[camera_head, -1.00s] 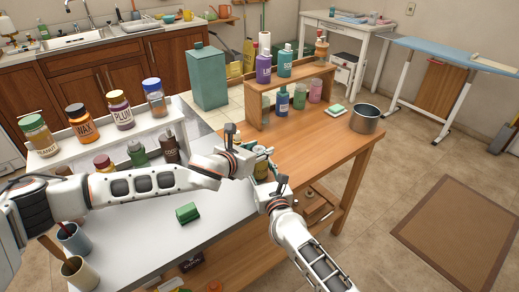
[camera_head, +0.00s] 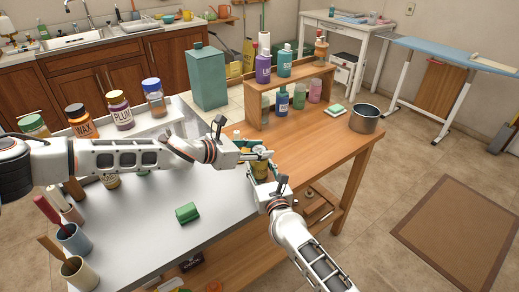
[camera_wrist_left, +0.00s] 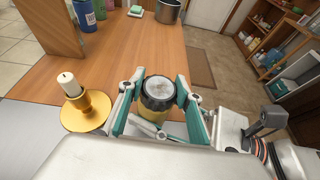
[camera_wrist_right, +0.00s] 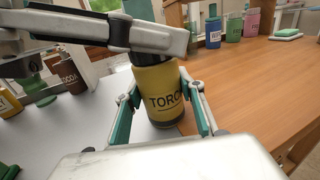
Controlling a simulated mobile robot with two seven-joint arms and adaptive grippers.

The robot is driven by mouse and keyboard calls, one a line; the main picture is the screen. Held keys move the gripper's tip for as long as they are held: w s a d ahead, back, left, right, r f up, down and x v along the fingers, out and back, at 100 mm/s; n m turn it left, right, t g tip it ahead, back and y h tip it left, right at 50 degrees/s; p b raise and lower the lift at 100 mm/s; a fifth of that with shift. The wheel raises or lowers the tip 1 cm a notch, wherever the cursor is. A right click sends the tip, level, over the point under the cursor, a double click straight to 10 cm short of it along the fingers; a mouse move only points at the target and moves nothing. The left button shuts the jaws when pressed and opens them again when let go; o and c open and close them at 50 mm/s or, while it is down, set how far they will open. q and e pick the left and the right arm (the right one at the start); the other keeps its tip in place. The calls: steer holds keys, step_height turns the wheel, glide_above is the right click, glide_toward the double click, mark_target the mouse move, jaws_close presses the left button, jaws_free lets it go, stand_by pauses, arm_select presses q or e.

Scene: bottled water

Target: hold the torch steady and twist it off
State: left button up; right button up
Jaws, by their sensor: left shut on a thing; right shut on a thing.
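The torch is a yellow can with a black cap. It stands upright near the edge where the grey and wooden tops meet. In the right wrist view the torch (camera_wrist_right: 158,97) shows part of its printed name. My right gripper (camera_wrist_right: 163,118) is shut on its body, a finger on each side. In the left wrist view the dark cap (camera_wrist_left: 158,88) with its pale top lies between the fingers of my left gripper (camera_wrist_left: 157,102), which is shut on it from above. In the head view both grippers largely hide the torch (camera_head: 260,168).
A gold candle holder (camera_wrist_left: 88,112) stands close beside my left gripper. A green block (camera_head: 187,213) lies on the grey top. A wooden shelf (camera_head: 293,92) with bottles stands behind, with a steel pot (camera_head: 365,118) to the right. The wooden top between is mostly clear.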

arm_select(q)
steer(key=shift+m, duration=0.4)
arm_select(e)
steer(key=shift+a, duration=0.15)
arm_select(q)
steer(key=o, duration=1.1)
steer(key=shift+s+a+r, duration=0.2)
steer(key=shift+s+a, duration=0.05)
steer(key=shift+a, duration=0.25)
steer(key=v, duration=1.1)
steer(key=shift+w, duration=0.1)
